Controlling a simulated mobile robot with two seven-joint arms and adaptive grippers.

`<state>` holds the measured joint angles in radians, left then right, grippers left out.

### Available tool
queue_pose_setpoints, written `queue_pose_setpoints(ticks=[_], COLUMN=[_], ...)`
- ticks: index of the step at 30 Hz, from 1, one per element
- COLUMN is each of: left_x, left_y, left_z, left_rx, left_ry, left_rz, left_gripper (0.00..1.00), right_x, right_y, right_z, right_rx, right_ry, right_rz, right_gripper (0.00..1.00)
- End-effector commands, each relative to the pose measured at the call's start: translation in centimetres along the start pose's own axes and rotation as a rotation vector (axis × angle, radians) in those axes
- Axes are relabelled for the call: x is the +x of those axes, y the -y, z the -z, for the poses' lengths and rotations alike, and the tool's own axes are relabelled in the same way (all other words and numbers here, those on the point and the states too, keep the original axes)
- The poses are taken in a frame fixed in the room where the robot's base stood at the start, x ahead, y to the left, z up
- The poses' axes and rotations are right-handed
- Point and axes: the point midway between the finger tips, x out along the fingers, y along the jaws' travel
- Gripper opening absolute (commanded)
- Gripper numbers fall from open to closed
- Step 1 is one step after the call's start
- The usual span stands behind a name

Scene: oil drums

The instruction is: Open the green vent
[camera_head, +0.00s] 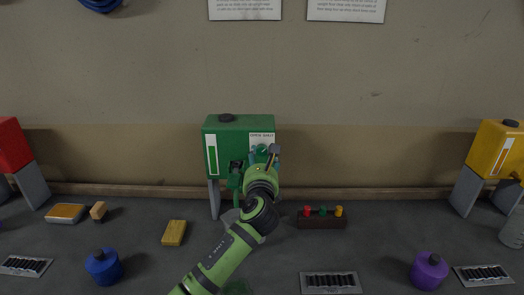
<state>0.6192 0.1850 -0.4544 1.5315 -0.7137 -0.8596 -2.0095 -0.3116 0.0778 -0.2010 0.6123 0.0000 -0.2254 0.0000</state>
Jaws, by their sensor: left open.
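The green tank (222,133) stands on grey legs against the wall, at the middle of the head view. A dark round cap (226,117) sits on its top. A white label (262,136) is on the upper right of its front, and a pale level strip (211,155) is at its left. A green round knob (262,149) shows just below the label; I cannot tell for sure which part is the vent. My left gripper (267,156) is open in front of the tank's right side, near the knob. My arm hides the tank's lower right. My right gripper is not in view.
A dark block with red, green and yellow knobs (323,218) lies right of the tank. A yellow sponge-like block (174,233), a blue container (104,267) and a purple container (429,270) are on the floor. Red (12,146) and yellow (493,150) tanks stand at the sides.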

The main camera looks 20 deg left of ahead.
Motion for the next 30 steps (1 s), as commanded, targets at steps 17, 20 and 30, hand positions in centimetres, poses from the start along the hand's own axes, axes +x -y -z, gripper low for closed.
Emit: queue_pose_setpoints(ticks=[17,20,30], left_x=[4.0,4.0,3.9], left_y=[0.0,0.0,0.0], left_z=[0.0,0.0,0.2], left_rx=[-0.004,-0.004,-0.003], left_ry=[-0.001,-0.001,-0.004], left_rz=[0.001,0.000,0.000], left_gripper=[0.55,0.55,0.00], right_x=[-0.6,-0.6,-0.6], right_y=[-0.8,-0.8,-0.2], right_z=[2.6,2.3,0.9], right_rx=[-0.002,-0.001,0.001], right_ry=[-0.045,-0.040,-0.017], right_rz=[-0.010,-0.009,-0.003], right_gripper=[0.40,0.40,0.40])
